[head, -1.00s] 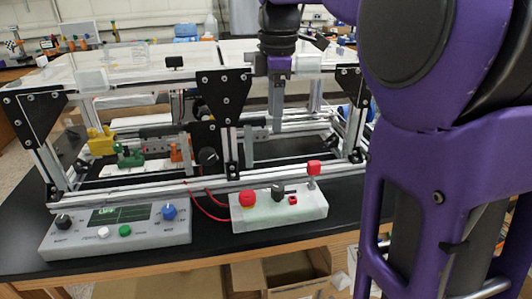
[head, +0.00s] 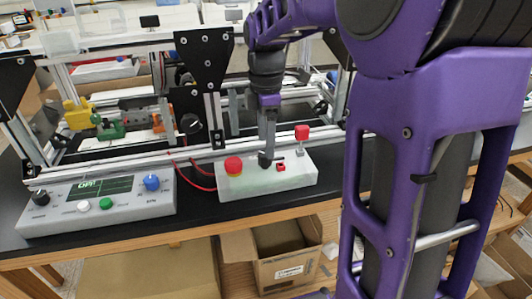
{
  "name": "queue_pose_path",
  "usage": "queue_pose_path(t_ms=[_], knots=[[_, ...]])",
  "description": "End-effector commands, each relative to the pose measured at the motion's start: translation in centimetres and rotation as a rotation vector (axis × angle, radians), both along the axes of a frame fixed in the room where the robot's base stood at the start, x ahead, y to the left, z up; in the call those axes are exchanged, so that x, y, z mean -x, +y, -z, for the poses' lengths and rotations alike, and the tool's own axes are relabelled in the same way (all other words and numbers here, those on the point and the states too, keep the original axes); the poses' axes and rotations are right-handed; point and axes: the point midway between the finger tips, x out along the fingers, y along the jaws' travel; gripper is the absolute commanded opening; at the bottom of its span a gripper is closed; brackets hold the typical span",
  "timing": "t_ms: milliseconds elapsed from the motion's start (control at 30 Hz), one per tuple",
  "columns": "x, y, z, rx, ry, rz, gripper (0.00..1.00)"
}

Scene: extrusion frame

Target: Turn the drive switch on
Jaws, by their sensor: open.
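A pale control box (head: 294,180) stands on the black bench in front of the metal frame. It carries a red mushroom button (head: 233,166), a dark grey rotary knob (head: 265,161), a small red part (head: 281,167) and a red-topped lever (head: 302,132). I cannot read labels that tell which is the drive switch. My gripper (head: 267,143) points straight down over the dark knob, its grey fingers at or just above it. Contact is unclear, and the fingers partly cover the knob. No held thing shows in my gripper.
A grey console (head: 130,216) at left has a green display reading OFF, a blue knob (head: 152,183), and white and green buttons. Aluminium rails (head: 110,163) run behind both boxes. Red wires (head: 195,178) lie between them. An open cardboard box (head: 285,265) stands below the bench edge.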

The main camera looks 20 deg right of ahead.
Motion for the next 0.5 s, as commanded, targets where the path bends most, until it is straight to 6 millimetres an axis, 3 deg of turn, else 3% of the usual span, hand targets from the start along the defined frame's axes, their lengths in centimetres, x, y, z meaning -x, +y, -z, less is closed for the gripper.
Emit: queue_pose_path(t_ms=[33,200,500], knots=[[0.0,0.0,1.1,0.000,0.002,0.000,0.71],[0.0,0.0,2.7,0.000,0.000,0.000,0.71],[0.0,0.0,3.2,0.000,-0.001,0.001,0.71]])
